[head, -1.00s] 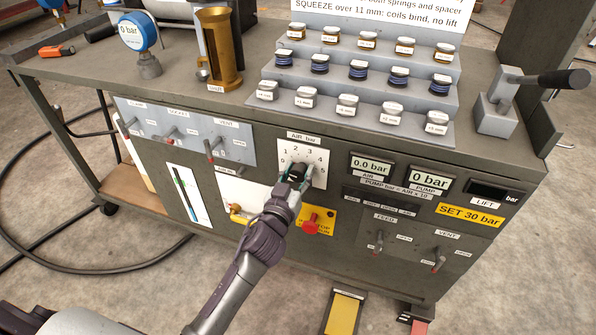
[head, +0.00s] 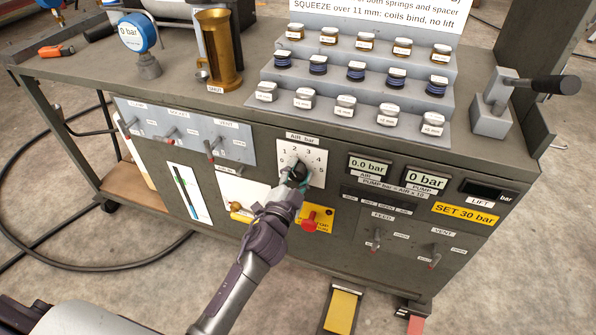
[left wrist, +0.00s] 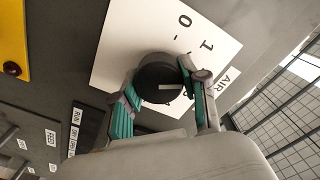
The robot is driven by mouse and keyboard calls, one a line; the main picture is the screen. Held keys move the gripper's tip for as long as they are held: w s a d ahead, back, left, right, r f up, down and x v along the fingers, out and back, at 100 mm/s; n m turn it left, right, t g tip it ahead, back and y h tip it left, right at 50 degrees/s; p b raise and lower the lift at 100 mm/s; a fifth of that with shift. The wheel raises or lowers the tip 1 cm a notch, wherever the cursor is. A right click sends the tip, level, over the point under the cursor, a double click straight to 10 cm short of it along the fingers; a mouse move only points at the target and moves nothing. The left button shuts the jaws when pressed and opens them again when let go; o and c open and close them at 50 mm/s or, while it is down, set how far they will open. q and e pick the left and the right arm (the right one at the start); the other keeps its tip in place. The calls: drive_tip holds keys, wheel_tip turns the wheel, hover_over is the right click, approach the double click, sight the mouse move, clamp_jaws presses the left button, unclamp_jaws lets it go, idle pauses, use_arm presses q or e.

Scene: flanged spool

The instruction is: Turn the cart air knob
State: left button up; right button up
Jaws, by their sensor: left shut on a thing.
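The black air knob (head: 300,168) sits on a white dial plate (head: 318,158) numbered 0 to 5 on the cart's front panel. In the left wrist view the round knob (left wrist: 158,77) shows a pale pointer line on its face. My left gripper (head: 293,178) is at the knob. In the left wrist view its teal-padded fingers (left wrist: 163,98) lie on either side of the knob and are shut on it. The air display (head: 369,166) reads 0.0 bar, and the pump display (head: 427,178) reads 0 bar. My right gripper is not in view.
A red stop button on a yellow plate (head: 325,215) is just below the dial. Stepped racks of small labelled parts (head: 345,88) and a lever (head: 545,85) stand on the cart top. Pedals (head: 341,310) are on the floor.

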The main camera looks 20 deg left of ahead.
use_arm(q)
drive_tip(key=shift+m, duration=1.1)
drive_tip(key=o, duration=1.1)
drive_tip(key=shift+d, duration=0.1)
drive_tip(key=shift+o, duration=0.2)
drive_tip(key=s, duration=1.2)
drive_tip(key=shift+a, duration=0.25)
